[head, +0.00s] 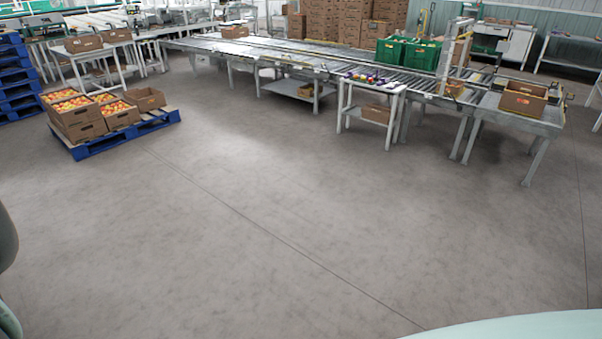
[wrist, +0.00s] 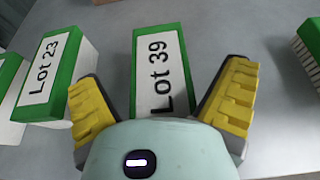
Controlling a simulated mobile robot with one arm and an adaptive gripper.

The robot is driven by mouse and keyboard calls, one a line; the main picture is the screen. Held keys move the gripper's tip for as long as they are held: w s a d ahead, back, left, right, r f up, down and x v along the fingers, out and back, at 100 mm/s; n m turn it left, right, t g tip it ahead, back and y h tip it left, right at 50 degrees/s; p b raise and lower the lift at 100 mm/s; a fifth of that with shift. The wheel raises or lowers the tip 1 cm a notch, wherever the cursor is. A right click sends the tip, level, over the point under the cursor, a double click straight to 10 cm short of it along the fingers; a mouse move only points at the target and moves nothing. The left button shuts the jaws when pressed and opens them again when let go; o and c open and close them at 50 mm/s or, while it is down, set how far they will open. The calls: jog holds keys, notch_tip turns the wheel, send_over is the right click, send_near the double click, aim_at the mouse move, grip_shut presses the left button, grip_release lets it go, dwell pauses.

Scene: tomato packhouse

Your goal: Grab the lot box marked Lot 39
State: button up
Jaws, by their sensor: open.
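In the wrist view the lot box marked Lot 39 (wrist: 160,62) is green with a white label and lies straight ahead. My gripper (wrist: 165,90) is open, with a yellow-padded finger on each side of the near part of this box. The near end of the box is hidden behind the gripper's body. I cannot tell whether the fingers touch it. A similar box marked Lot 23 (wrist: 52,68) stands to the left, close to the left finger. The head view does not show the gripper or these boxes clearly.
In the wrist view another green and white box (wrist: 8,70) is at the left edge, and one (wrist: 312,40) is at the right edge. The grey surface (wrist: 250,30) right of Lot 39 is bare. In the head view open floor (head: 270,220) lies before a conveyor line (head: 300,62) and a blue pallet (head: 120,135).

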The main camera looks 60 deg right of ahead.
jog(key=shift+c, duration=0.2)
jog(key=c, duration=1.4)
